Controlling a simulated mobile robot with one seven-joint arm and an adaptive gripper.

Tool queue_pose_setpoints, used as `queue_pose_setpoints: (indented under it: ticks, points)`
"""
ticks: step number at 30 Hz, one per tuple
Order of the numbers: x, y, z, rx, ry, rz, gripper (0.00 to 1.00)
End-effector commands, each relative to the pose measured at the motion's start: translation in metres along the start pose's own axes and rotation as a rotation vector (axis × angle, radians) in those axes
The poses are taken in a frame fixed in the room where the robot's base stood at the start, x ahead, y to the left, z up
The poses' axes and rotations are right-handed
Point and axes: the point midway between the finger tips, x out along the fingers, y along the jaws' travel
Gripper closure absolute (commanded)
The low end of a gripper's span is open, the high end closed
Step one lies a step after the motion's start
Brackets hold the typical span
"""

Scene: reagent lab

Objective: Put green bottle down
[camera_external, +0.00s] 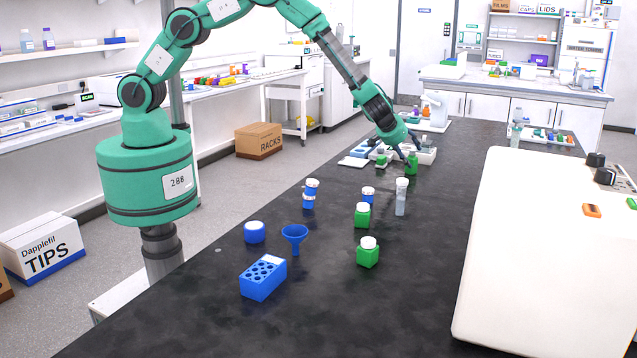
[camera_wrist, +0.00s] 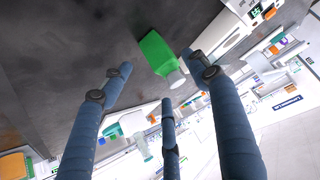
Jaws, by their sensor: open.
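A green bottle (camera_external: 412,165) stands upright on the dark bench, by the fingers of my gripper (camera_external: 401,154). In the wrist view the green bottle (camera_wrist: 156,52) with its pale cap lies between the spread fingers of my gripper (camera_wrist: 160,75), with gaps visible around it. My gripper is open. Two more green bottles with white caps, one nearer (camera_external: 368,254) and one behind it (camera_external: 362,216), stand on the bench. A small green-and-white item (camera_external: 381,160) is left of my gripper, its shape too small to tell.
On the bench are a blue tube rack (camera_external: 262,281), a blue funnel (camera_external: 294,234), a blue jar (camera_external: 255,233), a blue-and-white bottle (camera_external: 310,192) and a clear bottle (camera_external: 401,198). A large white machine (camera_external: 540,250) fills the right side. The bench front is clear.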

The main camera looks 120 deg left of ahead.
Motion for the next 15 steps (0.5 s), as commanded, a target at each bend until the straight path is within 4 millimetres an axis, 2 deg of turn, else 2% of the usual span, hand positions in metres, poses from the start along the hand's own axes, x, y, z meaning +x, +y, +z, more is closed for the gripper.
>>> queue_pose_setpoints:
  ticks: [1, 6, 15]
  points:
    - [-0.011, 0.001, -0.002, 0.001, 0.001, 0.001, 0.40]
    - [-0.038, 0.001, -0.001, 0.002, 0.000, 0.001, 0.40]
    - [-0.069, 0.000, -0.001, 0.001, 0.001, 0.000, 0.40]
